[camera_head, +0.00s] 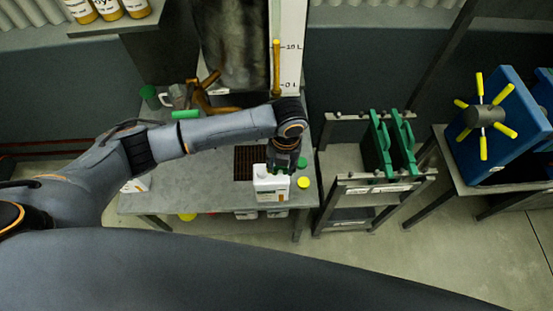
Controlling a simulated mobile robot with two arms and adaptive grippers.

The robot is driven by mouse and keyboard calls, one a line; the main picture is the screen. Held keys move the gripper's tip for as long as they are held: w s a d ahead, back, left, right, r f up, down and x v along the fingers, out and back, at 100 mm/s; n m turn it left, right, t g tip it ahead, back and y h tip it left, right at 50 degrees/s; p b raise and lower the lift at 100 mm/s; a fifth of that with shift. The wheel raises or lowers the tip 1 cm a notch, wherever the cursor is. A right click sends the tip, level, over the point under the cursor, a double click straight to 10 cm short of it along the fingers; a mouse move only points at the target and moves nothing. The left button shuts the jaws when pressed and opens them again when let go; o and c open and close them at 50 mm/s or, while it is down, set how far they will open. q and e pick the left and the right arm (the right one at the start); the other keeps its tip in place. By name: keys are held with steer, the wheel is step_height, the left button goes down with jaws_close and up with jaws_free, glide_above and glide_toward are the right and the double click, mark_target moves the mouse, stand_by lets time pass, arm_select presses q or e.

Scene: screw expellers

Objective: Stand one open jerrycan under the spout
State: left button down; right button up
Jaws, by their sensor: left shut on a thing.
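A white jerrycan (271,188) with a printed label stands upright at the front right of the grey table (190,170). My left gripper (284,165) is shut on it from above and hides part of its top. I cannot tell whether its mouth is open. A dark grate (244,163) lies just behind and left of the jerrycan. A second white jerrycan (135,186) shows partly at the table's left end, behind my left arm. The spout cannot be made out; my left arm crosses in front of the area below the tank (232,45). My right gripper is out of view.
A yellow cap (303,182) and a green cap (302,162) lie right of the held jerrycan. A gauge board (289,45) rises behind. A stand with green plates (378,145) and a blue machine with a yellow-handled wheel (484,115) stand to the right.

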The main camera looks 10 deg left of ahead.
arm_select(q)
steer(key=shift+w+a+f+b, duration=0.35)
steer(key=shift+w+a+b, duration=0.25)
steer(key=shift+w+b, duration=0.15)
steer(key=shift+w+a+f+b, duration=0.35)
steer(key=shift+w+a+b, duration=0.2)
steer(key=shift+w+b, duration=0.15)
steer(key=w+a+f+b, duration=0.3)
steer(key=w+a+b, duration=0.3)
steer(key=w+b, duration=0.2)
steer(key=shift+w+a, duration=0.3)
steer(key=shift+w, duration=0.7)
steer(key=c, duration=0.7)
jaws_free()
steer(key=shift+c, duration=0.2)
steer(key=shift+f, duration=0.1)
